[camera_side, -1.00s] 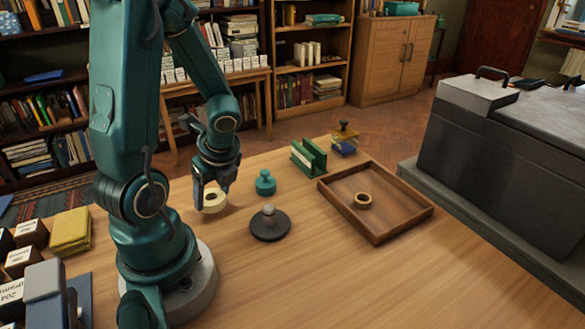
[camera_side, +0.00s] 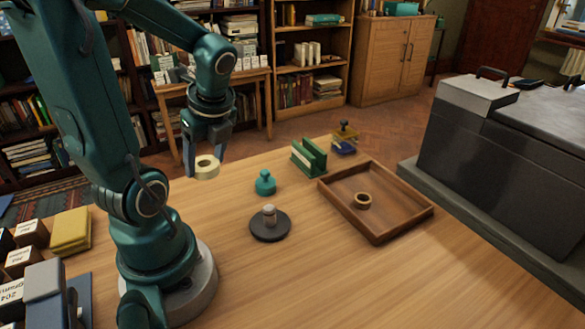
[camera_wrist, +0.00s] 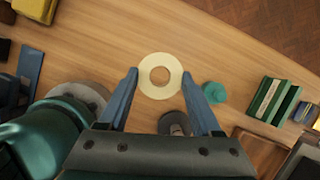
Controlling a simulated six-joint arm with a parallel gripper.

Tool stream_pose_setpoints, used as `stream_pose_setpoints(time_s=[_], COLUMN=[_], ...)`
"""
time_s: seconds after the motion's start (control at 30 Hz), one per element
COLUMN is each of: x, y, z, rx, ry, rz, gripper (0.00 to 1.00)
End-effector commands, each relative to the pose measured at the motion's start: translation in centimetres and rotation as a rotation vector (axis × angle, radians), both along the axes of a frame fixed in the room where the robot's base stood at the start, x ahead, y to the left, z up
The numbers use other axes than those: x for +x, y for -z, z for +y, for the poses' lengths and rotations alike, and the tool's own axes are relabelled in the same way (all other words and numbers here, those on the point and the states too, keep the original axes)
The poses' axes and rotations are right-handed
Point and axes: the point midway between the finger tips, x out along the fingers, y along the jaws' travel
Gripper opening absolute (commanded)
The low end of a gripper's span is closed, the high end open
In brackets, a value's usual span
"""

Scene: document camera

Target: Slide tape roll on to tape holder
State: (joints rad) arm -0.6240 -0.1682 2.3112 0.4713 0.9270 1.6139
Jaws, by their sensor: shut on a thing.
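A pale cream tape roll (camera_side: 207,172) is held between the fingers of my gripper (camera_side: 204,160), above the table. In the wrist view the roll (camera_wrist: 147,76) sits between the two blue fingertips, its round hole facing the camera. The tape holder (camera_side: 270,226) is a dark round base with a short upright peg (camera_side: 269,212) topped in light grey. It stands on the table, to the right of and below the roll in the side view. In the wrist view the holder (camera_wrist: 174,122) is partly hidden by my gripper. The peg is bare.
A teal knobbed object (camera_side: 265,184) stands behind the holder. A green slotted stand (camera_side: 308,157) and a stamp-like item (camera_side: 344,139) are at the back. A wooden tray (camera_side: 408,222) with a small brown ring (camera_side: 362,201) lies right. The front table is clear.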

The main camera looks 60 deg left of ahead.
Motion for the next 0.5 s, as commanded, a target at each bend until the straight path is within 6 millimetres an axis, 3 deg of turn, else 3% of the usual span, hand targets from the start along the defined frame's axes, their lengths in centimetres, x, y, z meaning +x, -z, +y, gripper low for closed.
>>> stream_pose_setpoints(time_s=[0.03, 0.07, 0.37, 0.5], x=[0.0, 0.0, -0.2, 1.1], y=[0.0, 0.0, -0.2, -1.0], z=[0.0, 0.0, 0.0, -0.7], rx=[0.000, 0.000, 0.000, -0.001], ry=[0.000, 0.000, -0.097, -0.224], rz=[0.000, 0.000, 0.000, 0.002], gripper=[0.47, 0.39, 0.39, 0.39])
